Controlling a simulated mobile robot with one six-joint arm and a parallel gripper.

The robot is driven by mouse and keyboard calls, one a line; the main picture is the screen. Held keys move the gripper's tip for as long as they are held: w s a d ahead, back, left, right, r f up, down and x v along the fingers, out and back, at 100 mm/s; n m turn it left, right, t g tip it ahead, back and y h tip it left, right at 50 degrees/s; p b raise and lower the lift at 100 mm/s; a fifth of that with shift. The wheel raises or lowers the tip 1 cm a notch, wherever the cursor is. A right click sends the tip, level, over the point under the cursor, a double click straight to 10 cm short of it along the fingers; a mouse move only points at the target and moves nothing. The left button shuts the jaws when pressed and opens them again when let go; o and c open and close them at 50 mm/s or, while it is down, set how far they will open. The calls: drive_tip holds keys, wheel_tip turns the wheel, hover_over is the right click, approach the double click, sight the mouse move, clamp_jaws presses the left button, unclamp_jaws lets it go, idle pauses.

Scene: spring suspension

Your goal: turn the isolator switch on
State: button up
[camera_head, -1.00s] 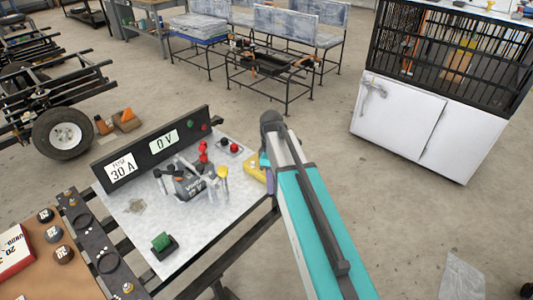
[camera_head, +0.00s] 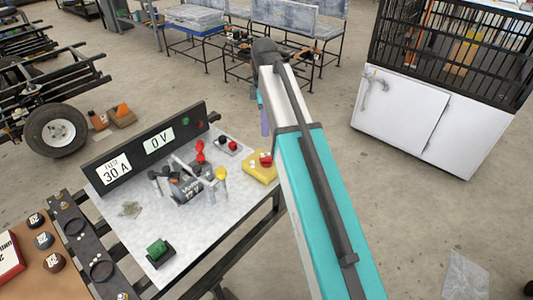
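A yellow box with a red knob (camera_head: 265,159), which looks like the isolator switch, sits at the right edge of the grey bench top (camera_head: 215,225). The knob's setting is too small to read. The panel (camera_head: 150,143) at the back of the bench shows 0 V, with a label reading 30 A. My arm rises from the lower right, to the right of the yellow box.
A battery (camera_head: 190,187) with clamps and red and yellow parts stands mid-bench. A block with black and red knobs (camera_head: 228,145) is behind it. A green block (camera_head: 158,251) sits at the front. A white cabinet (camera_head: 400,120) stands right; floor between is clear.

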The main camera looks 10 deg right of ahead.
sight(266, 157)
drive_tip(key=shift+d, duration=0.15)
wheel_tip(266, 157, down, 14)
drive_tip(key=shift+d+r, duration=0.1)
idle(0.8)
clamp_jaws()
drive_tip(key=shift+a, duration=0.2)
drive_tip(key=shift+d, duration=0.1)
